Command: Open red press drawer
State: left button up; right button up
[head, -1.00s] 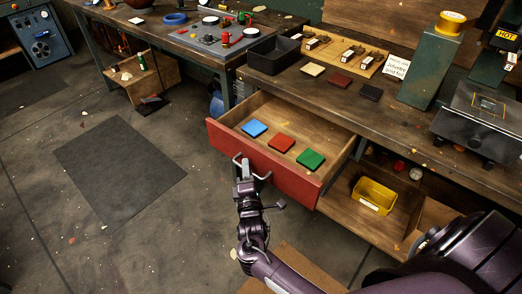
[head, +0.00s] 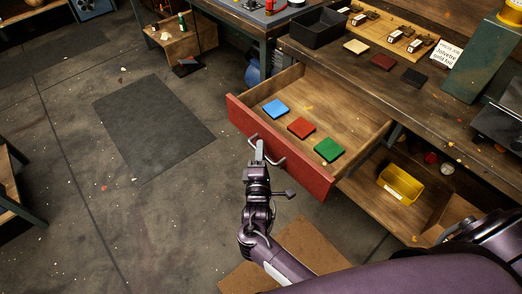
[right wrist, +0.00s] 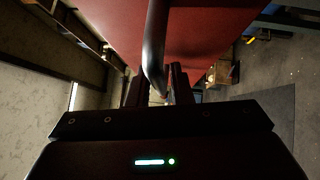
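The red-fronted drawer (head: 305,165) is pulled well out from under the workbench, with its wooden inside in view. It holds a blue tile (head: 275,108), a red tile (head: 301,128) and a green tile (head: 330,150). A grey metal handle (head: 279,164) sits on its front. My right gripper (head: 260,152) is at the handle. In the right wrist view, the handle bar (right wrist: 156,40) runs between the two close-set fingers (right wrist: 158,90), which appear shut on it. The exact contact is dark. My left gripper is out of view.
The workbench (head: 340,70) carries a black bin (head: 318,28), small pads and a green stand. A yellow bin (head: 400,183) sits on the shelf below the drawer. A dark mat (head: 150,125) lies on the floor, with open floor around it. A brown board (head: 290,255) lies near my arm.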

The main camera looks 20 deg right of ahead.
jog(key=shift+o, duration=1.1)
jog(key=v, duration=0.7)
jog(key=shift+s, duration=0.4)
jog(key=shift+a, duration=0.15)
